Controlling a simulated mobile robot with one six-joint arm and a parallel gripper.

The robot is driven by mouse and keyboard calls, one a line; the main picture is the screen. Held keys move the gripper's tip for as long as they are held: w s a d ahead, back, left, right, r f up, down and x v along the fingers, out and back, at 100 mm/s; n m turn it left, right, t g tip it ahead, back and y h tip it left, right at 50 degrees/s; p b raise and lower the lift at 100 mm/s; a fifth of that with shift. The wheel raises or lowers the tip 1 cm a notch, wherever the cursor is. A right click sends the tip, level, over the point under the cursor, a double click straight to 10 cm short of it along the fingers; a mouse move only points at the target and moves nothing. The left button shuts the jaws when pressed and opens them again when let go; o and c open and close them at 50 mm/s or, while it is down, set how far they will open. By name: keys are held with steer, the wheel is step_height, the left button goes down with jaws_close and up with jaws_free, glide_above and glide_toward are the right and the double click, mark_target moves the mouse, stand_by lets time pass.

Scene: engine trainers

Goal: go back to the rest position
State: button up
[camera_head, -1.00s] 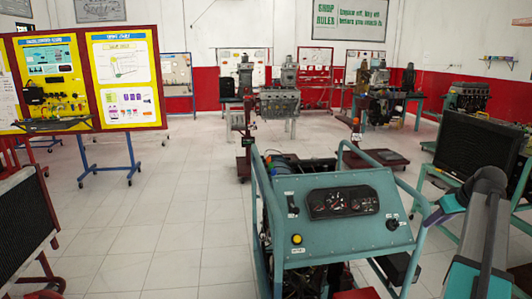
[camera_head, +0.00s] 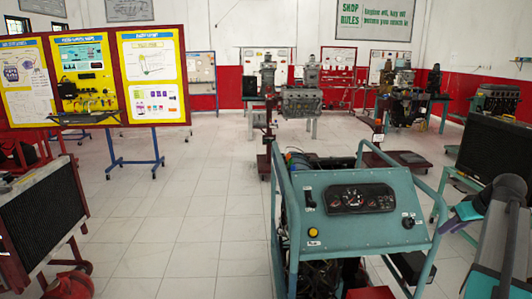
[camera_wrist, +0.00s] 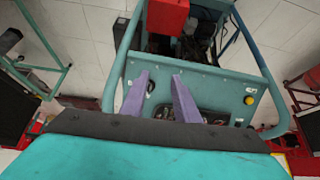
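My gripper (camera_wrist: 160,76) shows in the wrist view as two purple fingers, spread apart with nothing between them. Behind them is the teal engine trainer (camera_wrist: 215,85), seen upside down, with its gauge panel partly hidden by the fingers. In the head view the same engine trainer (camera_head: 340,240) stands in front of me, with a gauge cluster (camera_head: 360,198) and a yellow button (camera_head: 313,232).
A radiator in a red frame (camera_head: 78,205) stands at the left, and a dark radiator (camera_head: 492,150) at the right. Yellow display boards (camera_head: 150,75) stand back left. More engines on stands (camera_head: 300,102) are at the back. The tiled floor (camera_head: 190,215) between is clear.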

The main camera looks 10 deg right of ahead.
steer(key=w+a+f+n+g+y, duration=0.1)
steer(key=w+a+f+y, duration=0.1)
steer(key=w+a+f, duration=0.6)
steer(key=s+a+f+n+g+y, duration=0.1)
steer(key=s+a+f+n+g, duration=0.15)
steer(key=a+f, duration=1.2)
steer(key=s+a+f+n+g+y, duration=0.1)
steer(key=s+a+f+g, duration=0.15)
steer(key=a+f, duration=1.2)
steer(key=s+a+f+g, duration=0.4)
steer(key=s+a+f, duration=0.9)
steer(key=s+f, duration=0.2)
steer(key=s+a+f+m+g+h, duration=0.1)
steer(key=s+f+m+h, duration=0.1)
steer(key=s, duration=0.7)
steer(key=s+f+m+h, duration=0.1)
steer(key=s+f, duration=0.3)
steer(key=s, duration=0.5)
steer(key=shift+s+a+f+m+g+h, duration=0.2)
steer(key=shift+a+f+m+g+h, duration=0.2)
steer(key=shift+m, duration=0.25)
